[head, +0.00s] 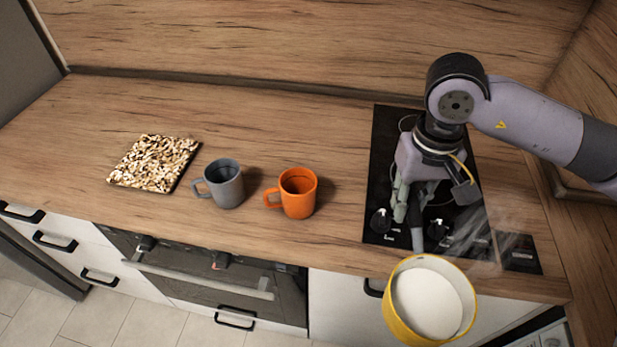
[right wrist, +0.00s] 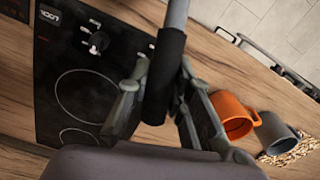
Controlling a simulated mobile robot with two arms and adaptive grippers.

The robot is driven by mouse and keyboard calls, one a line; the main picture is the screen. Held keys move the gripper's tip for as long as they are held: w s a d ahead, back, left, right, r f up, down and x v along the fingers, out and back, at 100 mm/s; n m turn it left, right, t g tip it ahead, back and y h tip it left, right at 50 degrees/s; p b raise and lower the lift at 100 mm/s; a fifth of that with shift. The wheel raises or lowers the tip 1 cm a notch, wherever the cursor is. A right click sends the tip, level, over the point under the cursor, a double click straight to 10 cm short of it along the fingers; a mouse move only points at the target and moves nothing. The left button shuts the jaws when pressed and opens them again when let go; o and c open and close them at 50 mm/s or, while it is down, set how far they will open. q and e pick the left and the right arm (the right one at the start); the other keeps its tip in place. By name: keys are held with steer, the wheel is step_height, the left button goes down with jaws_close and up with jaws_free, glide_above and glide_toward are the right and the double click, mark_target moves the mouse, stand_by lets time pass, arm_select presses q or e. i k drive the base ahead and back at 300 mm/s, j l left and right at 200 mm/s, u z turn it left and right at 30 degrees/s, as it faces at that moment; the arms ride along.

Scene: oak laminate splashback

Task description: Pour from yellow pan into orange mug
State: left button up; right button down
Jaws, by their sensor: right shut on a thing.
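The yellow pan (head: 393,321) hangs in the air beyond the counter's front edge in the head view, its white contents showing and its rim slightly tilted. Faint steam shows beside it. My right gripper (head: 408,208) is shut on the pan's handle; the dark grip (right wrist: 165,85) lies between its fingers in the right wrist view. The orange mug (head: 299,204) stands upright on the counter, left of the gripper, its handle to the left. It also shows in the right wrist view (right wrist: 228,108). My left gripper is not in view.
A grey mug (head: 226,191) stands just left of the orange mug. A patterned flat board (head: 153,163) lies farther left. The black hob (head: 386,147) is under my right gripper. The counter between orange mug and hob is clear. The wooden splashback (head: 300,45) rises behind.

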mark_target(298, 185)
steer(key=j+z, duration=0.15)
steer(key=j, duration=0.3)
steer(key=k+j+z, duration=0.1)
steer(key=j, duration=0.35)
steer(key=k+j+z, duration=0.15)
steer(key=j, duration=0.3)
steer(key=k+j+z, duration=0.15)
steer(key=j, duration=0.3)
